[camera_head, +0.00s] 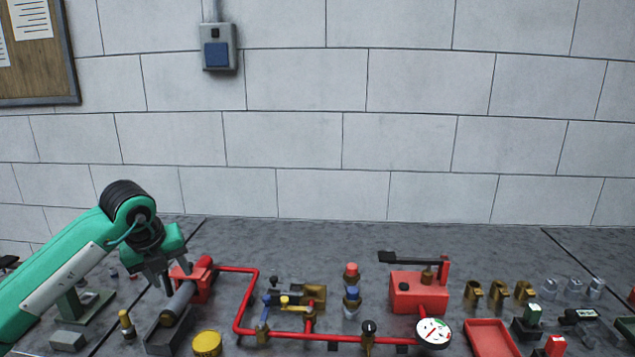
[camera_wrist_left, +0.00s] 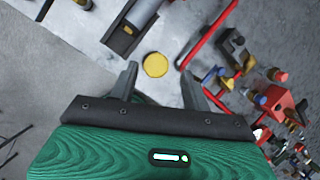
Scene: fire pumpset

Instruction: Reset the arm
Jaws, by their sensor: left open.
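My left arm comes in from the left in the head view. Its left gripper (camera_head: 168,281) points down beside the grey cylinder (camera_head: 178,302) and the red pump body (camera_head: 201,280) at the left of the pumpset. In the left wrist view the two fingers of the left gripper (camera_wrist_left: 158,82) stand wide apart with nothing between them. A yellow round cap (camera_wrist_left: 155,65) shows beyond the fingertips, apart from them. The yellow cap also shows at the front in the head view (camera_head: 207,343). My right gripper is not in view.
A red pipe (camera_head: 243,300) runs across the bench to a white gauge (camera_head: 433,332). A red tank with a lever (camera_head: 415,292), a red tray (camera_head: 491,338) and several brass fittings (camera_head: 498,290) stand to the right. The back of the bench is clear before the wall.

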